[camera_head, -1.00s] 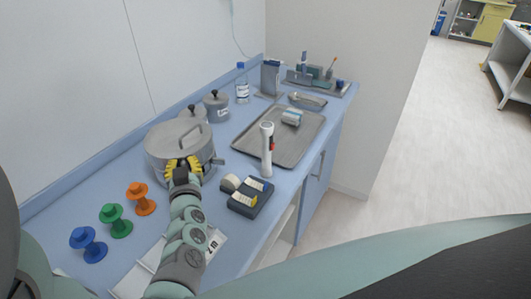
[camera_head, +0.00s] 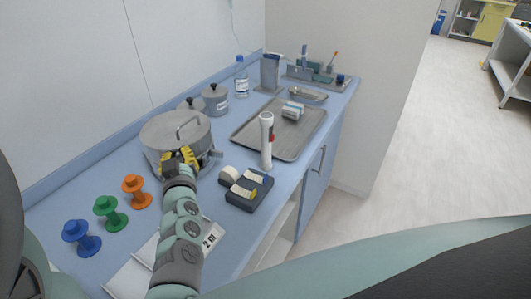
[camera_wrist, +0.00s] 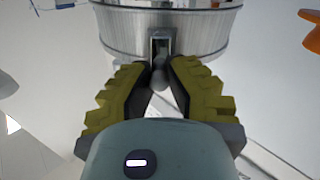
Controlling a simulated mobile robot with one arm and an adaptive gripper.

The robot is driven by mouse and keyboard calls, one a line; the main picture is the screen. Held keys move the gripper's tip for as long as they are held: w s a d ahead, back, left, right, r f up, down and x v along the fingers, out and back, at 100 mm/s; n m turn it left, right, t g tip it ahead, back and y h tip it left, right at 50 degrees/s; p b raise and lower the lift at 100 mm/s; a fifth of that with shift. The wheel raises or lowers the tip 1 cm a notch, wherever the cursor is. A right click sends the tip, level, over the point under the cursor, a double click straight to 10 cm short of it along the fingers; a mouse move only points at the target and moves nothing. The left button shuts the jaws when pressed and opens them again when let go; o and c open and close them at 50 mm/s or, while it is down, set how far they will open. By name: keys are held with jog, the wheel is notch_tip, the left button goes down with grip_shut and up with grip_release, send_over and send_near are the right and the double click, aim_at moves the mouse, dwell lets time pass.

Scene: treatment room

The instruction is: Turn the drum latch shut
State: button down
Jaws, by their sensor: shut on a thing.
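The grey metal drum (camera_head: 172,131) with a handle on its lid stands on the blue counter, and its side wall fills the top of the wrist view (camera_wrist: 200,30). My gripper (camera_head: 180,160) is at the drum's near side with its yellow-padded fingers. In the wrist view my gripper (camera_wrist: 160,78) is closed around the grey rounded knob of the latch (camera_wrist: 160,75), which sits in front of a dark slot on the drum wall. The fingers hide most of the latch, so its exact angle cannot be told.
Blue (camera_head: 82,238), green (camera_head: 110,212) and orange (camera_head: 137,191) spools stand left of my arm. Right of it are a dark organizer (camera_head: 249,196), an upright white flashlight (camera_head: 266,140) and a metal tray (camera_head: 300,140). Two grey canisters stand behind the drum.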

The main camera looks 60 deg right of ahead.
jog(key=shift+f, duration=0.15)
jog(key=c, duration=0.9)
grip_release()
jog(key=v, duration=1.2)
